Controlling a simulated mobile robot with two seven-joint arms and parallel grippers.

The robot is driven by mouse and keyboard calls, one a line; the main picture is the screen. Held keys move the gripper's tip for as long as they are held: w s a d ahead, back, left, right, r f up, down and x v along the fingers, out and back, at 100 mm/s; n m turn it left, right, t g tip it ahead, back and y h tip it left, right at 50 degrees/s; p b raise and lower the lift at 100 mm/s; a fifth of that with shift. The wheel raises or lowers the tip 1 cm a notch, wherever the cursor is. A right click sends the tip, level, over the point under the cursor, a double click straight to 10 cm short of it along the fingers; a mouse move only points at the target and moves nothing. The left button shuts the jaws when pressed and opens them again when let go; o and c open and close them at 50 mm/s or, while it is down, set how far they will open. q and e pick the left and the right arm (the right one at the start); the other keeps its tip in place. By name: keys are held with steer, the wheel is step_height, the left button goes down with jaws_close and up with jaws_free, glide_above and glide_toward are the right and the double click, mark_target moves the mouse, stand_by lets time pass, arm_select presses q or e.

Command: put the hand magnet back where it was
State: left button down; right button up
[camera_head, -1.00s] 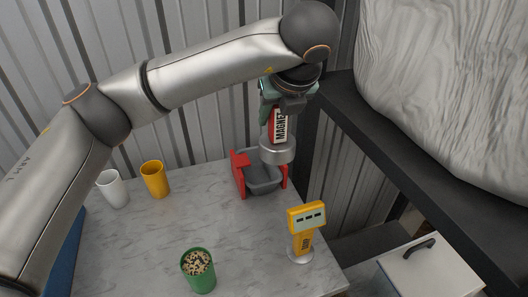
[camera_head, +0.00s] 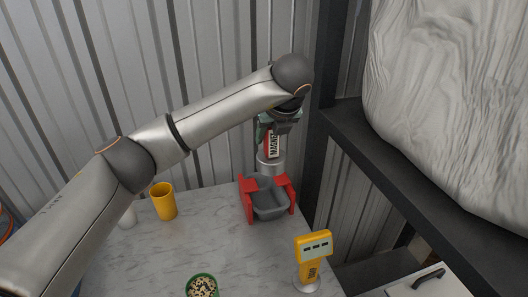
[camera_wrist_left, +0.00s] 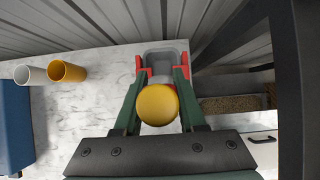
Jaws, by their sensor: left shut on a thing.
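The hand magnet (camera_head: 270,164) has a red body with a white MAGNET label and a silver round foot. My left gripper (camera_head: 272,130) is shut on its upper part and holds it upright. In the head view its foot overlaps the back edge of a grey tray (camera_head: 270,206) with red side brackets; I cannot tell if they touch. In the left wrist view a round yellow end (camera_wrist_left: 157,104) shows between my fingers and hides most of what is below. The tray (camera_wrist_left: 163,57) lies beyond it there. My right gripper is not in view.
A yellow meter (camera_head: 312,258) stands at the marble counter's (camera_head: 225,235) right front. A green cup of speckled grains (camera_head: 202,285) is in front. A yellow mug (camera_head: 163,202) and a white mug (camera_head: 128,217) stand left. A dark shelf (camera_head: 400,165) with a large wrapped bulk (camera_head: 450,90) is right.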

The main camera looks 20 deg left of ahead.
arm_select(q)
steer(key=p+x, duration=0.1)
steer(key=x, duration=0.8)
steer(key=shift+s+f, duration=0.2)
steer(key=shift+f, duration=0.05)
steer(key=shift+d+f, duration=0.1)
steer(key=shift+d, duration=0.05)
steer(key=shift+c, duration=2.4)
jaws_free()
